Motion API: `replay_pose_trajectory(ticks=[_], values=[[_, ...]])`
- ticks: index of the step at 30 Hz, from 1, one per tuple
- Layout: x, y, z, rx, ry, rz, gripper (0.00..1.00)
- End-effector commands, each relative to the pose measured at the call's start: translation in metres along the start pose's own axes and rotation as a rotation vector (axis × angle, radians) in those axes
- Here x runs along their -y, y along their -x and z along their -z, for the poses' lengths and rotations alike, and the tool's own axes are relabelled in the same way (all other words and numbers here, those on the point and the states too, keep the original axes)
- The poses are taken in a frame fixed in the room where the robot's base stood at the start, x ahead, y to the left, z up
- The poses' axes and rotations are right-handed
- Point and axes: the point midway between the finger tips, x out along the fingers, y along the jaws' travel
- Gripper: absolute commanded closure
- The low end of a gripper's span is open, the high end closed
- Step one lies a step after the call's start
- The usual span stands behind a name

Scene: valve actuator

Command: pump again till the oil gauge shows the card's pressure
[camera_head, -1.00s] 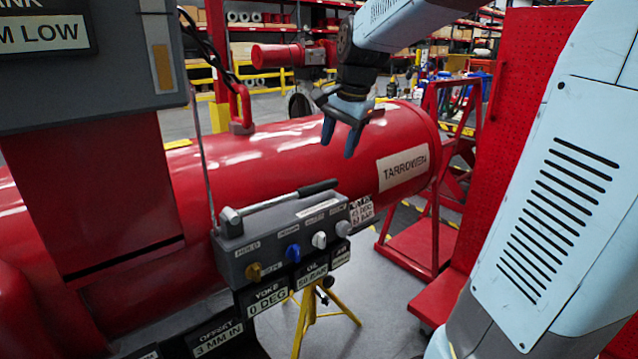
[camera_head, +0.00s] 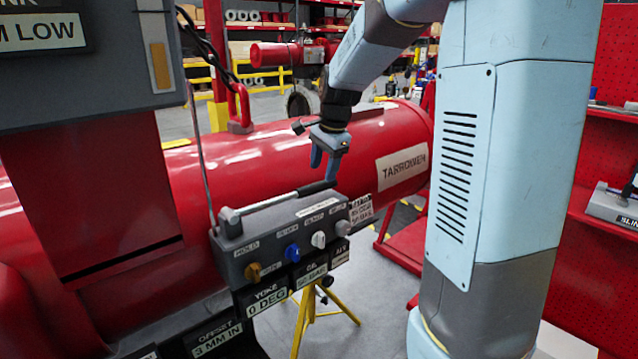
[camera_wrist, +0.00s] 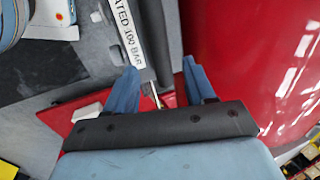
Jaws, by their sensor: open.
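The pump lever (camera_head: 275,202), a silver bar with a black grip, lies low and slightly tilted along the top of the grey valve block (camera_head: 240,238). My gripper (camera_head: 324,172) is open, with its blue fingertips just above the lever's grip end; contact cannot be told. In the wrist view, my gripper (camera_wrist: 162,85) shows spread fingers with a thin metal piece between them, which I cannot identify surely. The oil readout (camera_head: 310,276) below the block ends in BAR; its digits are unclear. The white card (camera_head: 361,209) hangs at the block's right end, its pressure too small to read surely.
Yellow, blue, white and grey knobs (camera_head: 292,252) line the block's front. The big red actuator cylinder (camera_head: 270,150) runs behind it. Yoke (camera_head: 268,300) and offset (camera_head: 215,340) readouts sit below.

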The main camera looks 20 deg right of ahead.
Motion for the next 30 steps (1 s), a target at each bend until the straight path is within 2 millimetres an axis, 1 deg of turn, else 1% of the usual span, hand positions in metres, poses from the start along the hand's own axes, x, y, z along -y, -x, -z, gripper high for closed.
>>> replay_pose_trajectory(ticks=[1, 3, 6, 10, 15, 23, 30], values=[[0.0, -0.01, 0.0, 0.002, 0.001, -0.003, 0.46], [0.0, -0.021, -0.001, 0.002, 0.001, -0.002, 0.46], [0.0, -0.035, -0.001, 0.001, 0.001, -0.002, 0.46], [0.0, -0.047, -0.001, 0.001, 0.001, -0.001, 0.46], [0.0, -0.054, -0.001, 0.001, 0.002, 0.001, 0.46], [0.0, -0.055, -0.001, 0.0, 0.002, 0.001, 0.46], [0.001, -0.055, -0.001, 0.0, 0.002, 0.001, 0.68]])
